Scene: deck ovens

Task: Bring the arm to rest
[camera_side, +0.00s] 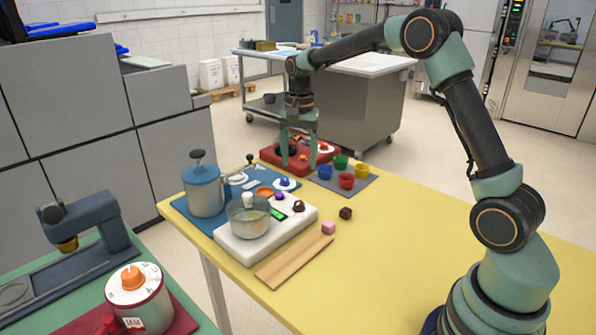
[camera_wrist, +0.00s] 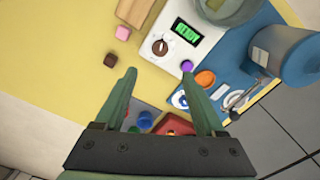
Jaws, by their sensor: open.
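My gripper (camera_side: 298,152) hangs pointing down over the far end of the yellow table (camera_side: 400,215), above a red block-like unit (camera_side: 270,155). In the wrist view my gripper (camera_wrist: 159,78) shows two green fingers spread apart, with nothing between their tips. The lower parts of the fingers overlap the red unit in the side view, and I cannot tell whether they touch it. My arm reaches from its base at the right, arching over the table.
Blue, green, yellow and red cups (camera_side: 346,181) stand on a grey mat close by. A white device (camera_side: 235,248) bears a clear pot (camera_side: 248,220). A blue canister (camera_side: 203,192), wooden board (camera_side: 294,262), pink cube (camera_side: 328,227) and brown cube (camera_side: 346,213) are nearer. The table's right part is clear.

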